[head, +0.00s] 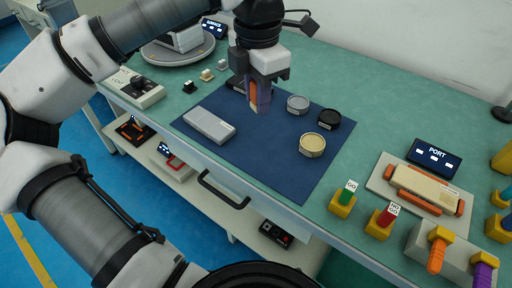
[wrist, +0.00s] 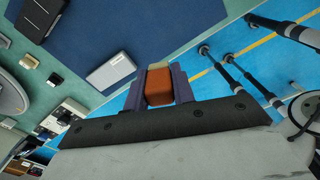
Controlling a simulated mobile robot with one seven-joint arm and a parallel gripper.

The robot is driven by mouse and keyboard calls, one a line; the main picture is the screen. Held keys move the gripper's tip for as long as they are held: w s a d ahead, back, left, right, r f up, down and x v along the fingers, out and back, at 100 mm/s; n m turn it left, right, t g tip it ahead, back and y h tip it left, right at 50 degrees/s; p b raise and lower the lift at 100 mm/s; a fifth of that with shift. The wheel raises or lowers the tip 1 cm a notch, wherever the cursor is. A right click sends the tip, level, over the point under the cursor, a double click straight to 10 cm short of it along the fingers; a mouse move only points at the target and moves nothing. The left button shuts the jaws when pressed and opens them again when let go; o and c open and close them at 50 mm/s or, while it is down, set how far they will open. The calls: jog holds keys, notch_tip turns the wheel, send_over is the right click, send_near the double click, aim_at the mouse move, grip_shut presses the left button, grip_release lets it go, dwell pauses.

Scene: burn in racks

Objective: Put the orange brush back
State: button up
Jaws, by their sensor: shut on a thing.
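My gripper (head: 258,98) is shut on a small orange block-shaped thing with a cream end, which appears to be the orange brush (wrist: 159,87). In the wrist view the orange body sits between my two purple-grey fingers, with its cream end pointing away from my palm. In the head view my gripper points down over the back part of the dark blue mat (head: 256,165), and the fingers hide most of the brush. I cannot tell exactly how high its lower end is above the mat.
A grey box (head: 209,125), a silver tin (head: 298,104), a black tin (head: 329,118) and a cream tin (head: 312,145) surround my gripper on the mat. A PORT display (head: 434,157), GO and NO GO gauges, and a grey rack (head: 426,240) with coloured handles stand right.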

aim_at(257, 158)
notch_tip(257, 158, down, 15)
jog(key=shift+r, duration=0.2)
dwell(0.3)
jog(key=shift+f, duration=0.2)
jog(key=o, duration=1)
jog(key=shift+r, duration=0.1)
notch_tip(257, 158, up, 12)
jog(key=shift+r, duration=0.15)
